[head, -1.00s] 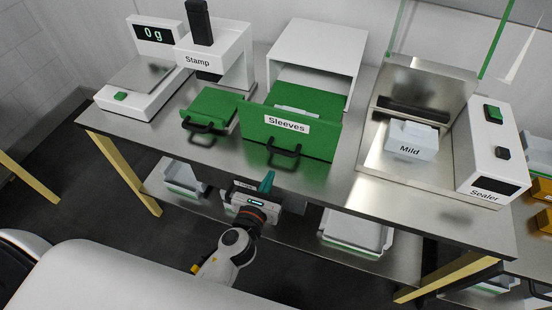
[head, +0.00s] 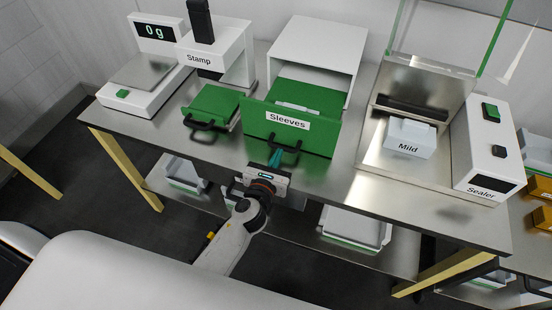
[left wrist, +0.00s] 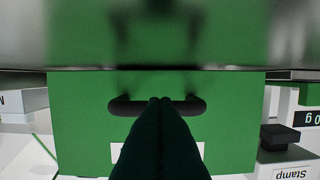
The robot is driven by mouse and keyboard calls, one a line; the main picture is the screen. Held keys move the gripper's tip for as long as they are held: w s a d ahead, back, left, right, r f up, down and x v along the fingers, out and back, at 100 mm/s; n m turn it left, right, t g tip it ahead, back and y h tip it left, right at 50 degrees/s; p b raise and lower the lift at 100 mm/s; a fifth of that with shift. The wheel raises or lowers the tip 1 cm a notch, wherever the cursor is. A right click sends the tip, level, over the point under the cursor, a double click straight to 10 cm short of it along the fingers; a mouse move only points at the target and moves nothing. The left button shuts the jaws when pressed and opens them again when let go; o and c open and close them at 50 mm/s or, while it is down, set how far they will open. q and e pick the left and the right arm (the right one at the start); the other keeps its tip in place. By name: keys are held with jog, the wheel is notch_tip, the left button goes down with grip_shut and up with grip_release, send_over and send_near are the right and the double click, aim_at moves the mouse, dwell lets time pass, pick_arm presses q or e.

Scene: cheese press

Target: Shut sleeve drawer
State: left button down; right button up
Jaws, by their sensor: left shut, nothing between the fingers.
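The green sleeve drawer (head: 300,134), labelled "Sleeves", is pulled out of its white housing (head: 318,48) and stands open, with pale sleeves (head: 292,107) inside. Its black handle (head: 284,151) is on the front face. My left gripper (head: 275,157) is shut and empty, just in front of the drawer by the handle. In the left wrist view the shut fingertips (left wrist: 160,101) line up with the middle of the handle (left wrist: 190,106); whether they touch it I cannot tell. The green drawer front (left wrist: 228,130) fills the middle there. My right gripper is not in view.
A smaller green drawer (head: 212,106) sits out under the stamp (head: 221,54) to the left. A scale (head: 146,82) stands at the far left. The sealer (head: 490,151) and a block marked "Mild" (head: 409,138) are to the right. Bare metal tabletop (head: 340,195) lies in front.

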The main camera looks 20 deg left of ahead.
aim_at(286, 137)
pick_arm(q)
jog(key=w, duration=0.9)
jog(key=shift+d, duration=0.1)
jog(key=w+b, duration=0.1)
jog(key=w, duration=0.4)
jog(key=w+b, duration=0.2)
jog(key=w, duration=0.3)
jog(key=shift+d+f, duration=0.1)
jog(key=shift+d, duration=0.1)
jog(key=shift+w+b, duration=0.4)
jog(key=shift+w, duration=0.2)
jog(key=shift+r, duration=0.45)
